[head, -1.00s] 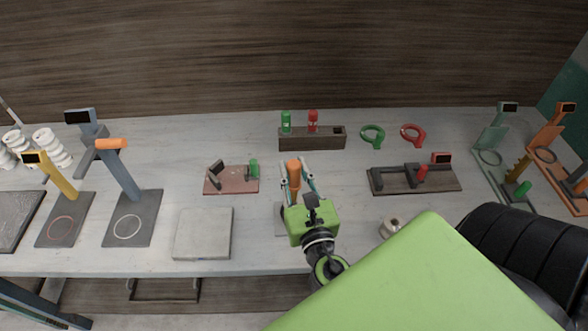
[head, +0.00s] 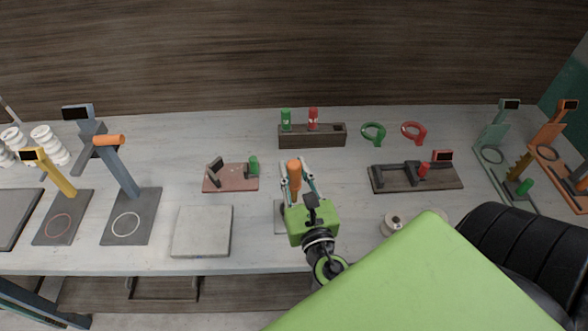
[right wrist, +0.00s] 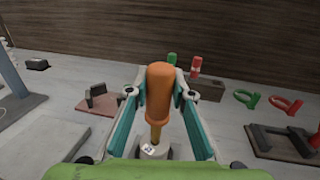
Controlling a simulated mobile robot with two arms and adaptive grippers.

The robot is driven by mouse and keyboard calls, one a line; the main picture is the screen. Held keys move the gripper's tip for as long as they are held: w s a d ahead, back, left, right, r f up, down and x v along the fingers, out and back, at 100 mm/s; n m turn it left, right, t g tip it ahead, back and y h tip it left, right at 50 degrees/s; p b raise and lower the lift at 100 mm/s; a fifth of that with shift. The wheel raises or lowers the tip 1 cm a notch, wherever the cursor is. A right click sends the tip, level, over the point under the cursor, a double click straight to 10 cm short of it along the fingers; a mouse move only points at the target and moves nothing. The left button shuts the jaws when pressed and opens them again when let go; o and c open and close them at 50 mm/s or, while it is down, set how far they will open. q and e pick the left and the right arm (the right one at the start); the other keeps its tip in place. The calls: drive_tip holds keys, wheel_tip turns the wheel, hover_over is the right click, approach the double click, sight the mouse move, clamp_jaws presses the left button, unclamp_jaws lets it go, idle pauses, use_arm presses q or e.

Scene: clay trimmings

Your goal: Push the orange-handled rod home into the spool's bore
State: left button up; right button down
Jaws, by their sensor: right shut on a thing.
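My right gripper (head: 294,168) is shut on the orange handle of the rod (head: 294,176), above the worktop near its front. The right wrist view shows the orange handle (right wrist: 160,90) upright between my two fingers. Its thin brass-coloured shaft points down to a small pale piece with a dark mark (right wrist: 150,152). I cannot tell whether this is the spool, or how deep the shaft sits in it. A grey base (head: 280,217) shows beside the gripper. Another pale spool-like piece with a dark hole (head: 393,224) stands to the right. My left gripper is not in view.
A pinkish board (head: 231,184) and a grey slab (head: 201,242) lie to the left. A wooden block with green and red bottles (head: 312,142) stands behind. A dark fixture board (head: 440,182) is at right. Bare worktop surrounds the gripper's sides.

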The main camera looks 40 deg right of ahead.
sight(295, 190)
drive_tip(key=shift+f+b, duration=1)
drive_tip(key=shift+f, duration=0.1)
drive_tip(key=shift+f+b, duration=0.85)
drive_tip(key=shift+f, duration=1.1)
idle(4.9)
